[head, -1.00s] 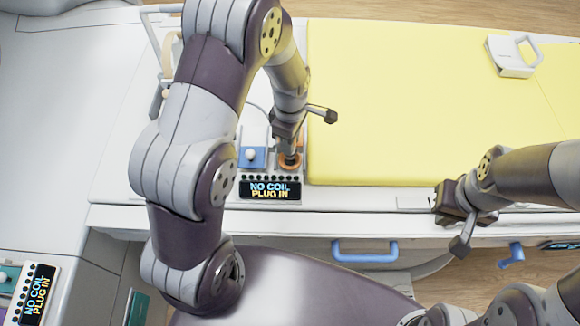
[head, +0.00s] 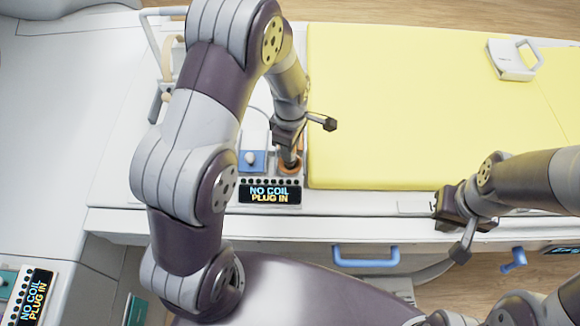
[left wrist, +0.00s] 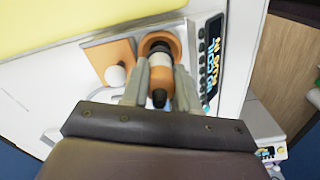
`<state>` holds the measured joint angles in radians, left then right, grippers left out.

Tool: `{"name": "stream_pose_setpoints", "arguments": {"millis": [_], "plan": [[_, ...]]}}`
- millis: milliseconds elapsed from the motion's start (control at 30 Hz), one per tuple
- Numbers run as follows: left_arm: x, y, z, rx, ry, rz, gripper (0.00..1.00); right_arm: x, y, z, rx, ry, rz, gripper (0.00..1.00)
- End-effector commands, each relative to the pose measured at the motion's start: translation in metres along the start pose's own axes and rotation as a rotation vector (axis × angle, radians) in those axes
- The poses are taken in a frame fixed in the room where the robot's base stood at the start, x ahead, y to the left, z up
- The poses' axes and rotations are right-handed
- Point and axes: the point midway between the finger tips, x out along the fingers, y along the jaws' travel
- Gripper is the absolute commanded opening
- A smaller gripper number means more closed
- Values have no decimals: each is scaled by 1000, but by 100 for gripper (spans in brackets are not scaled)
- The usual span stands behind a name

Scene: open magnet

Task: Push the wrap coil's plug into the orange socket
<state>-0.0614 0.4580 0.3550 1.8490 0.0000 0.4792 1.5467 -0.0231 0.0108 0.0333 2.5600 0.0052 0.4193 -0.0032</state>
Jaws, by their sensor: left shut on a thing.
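The orange socket (head: 287,170) is a round orange ring on the white panel, beside the yellow pad. It also shows in the left wrist view (left wrist: 174,38). My left gripper (head: 288,148) is above it, with fingers (left wrist: 160,78) shut on the plug (left wrist: 159,60). The plug has white, orange and black parts. It lines up with the socket, and its far end is at the ring's mouth; how deep it sits I cannot tell. The display (head: 270,194) beside the socket reads "NO COIL PLUG IN". My right gripper (head: 458,215) is off to the right, over the table's front edge.
A blue plate with a white knob (head: 251,157) lies left of the socket. An orange plate (left wrist: 98,58) with a white knob is beside the socket in the wrist view. The yellow pad (head: 400,110) is mostly clear, with a white handled piece (head: 512,62) at its far right.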

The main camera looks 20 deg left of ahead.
Motion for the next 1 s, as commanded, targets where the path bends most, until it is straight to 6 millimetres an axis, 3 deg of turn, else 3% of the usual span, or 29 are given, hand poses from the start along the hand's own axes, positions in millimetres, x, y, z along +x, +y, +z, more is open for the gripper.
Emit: {"name": "stream_pose_setpoints", "arguments": {"millis": [1000], "plan": [[21,0,0,0,0,-1,0,13,0,2,0,0,0,0]]}}
